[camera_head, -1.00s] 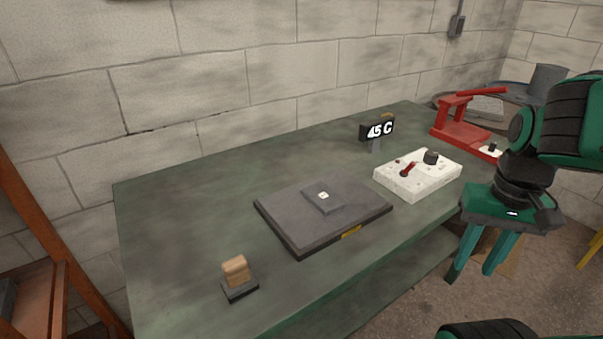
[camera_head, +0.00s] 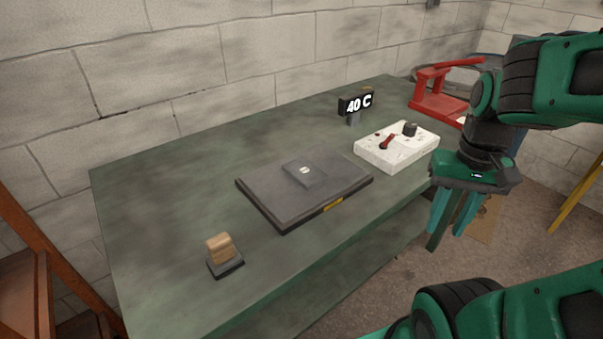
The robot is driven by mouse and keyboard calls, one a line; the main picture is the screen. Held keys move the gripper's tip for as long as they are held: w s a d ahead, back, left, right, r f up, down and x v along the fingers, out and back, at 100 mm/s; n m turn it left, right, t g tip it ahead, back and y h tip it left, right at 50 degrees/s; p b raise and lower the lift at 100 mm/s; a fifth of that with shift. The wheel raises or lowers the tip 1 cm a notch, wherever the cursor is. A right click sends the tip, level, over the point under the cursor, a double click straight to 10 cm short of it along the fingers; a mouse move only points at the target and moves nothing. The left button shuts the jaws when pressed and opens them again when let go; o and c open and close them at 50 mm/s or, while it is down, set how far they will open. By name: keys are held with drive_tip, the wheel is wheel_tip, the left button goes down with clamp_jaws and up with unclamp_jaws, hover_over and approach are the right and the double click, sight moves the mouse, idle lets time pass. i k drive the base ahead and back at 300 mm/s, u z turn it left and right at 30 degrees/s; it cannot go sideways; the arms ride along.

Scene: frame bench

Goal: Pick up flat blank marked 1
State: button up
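A small dark square flat blank (camera_head: 298,178) with a pale mark lies on top of a larger dark grey slab (camera_head: 265,205) on the green bench. The mark is too small to read. My gripper (camera_head: 447,238) hangs fingers down at the right, beyond the bench's front edge and well apart from the blank. A gap shows between its two green fingers, and they hold nothing.
On the bench (camera_head: 150,200) are a white control box (camera_head: 395,158) with a red lever, a sign reading 40 C (camera_head: 356,104), a red frame (camera_head: 430,100) and a wooden-handled block (camera_head: 220,250). The bench's left part is clear. A brown post (camera_head: 30,240) stands at left.

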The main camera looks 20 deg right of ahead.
sight(307, 175)
drive_tip(key=u, duration=1.9)
drive_tip(key=k, duration=0.95)
drive_tip(key=z, duration=1.85)
drive_tip(key=i, duration=0.5)
drive_tip(key=u, duration=0.05)
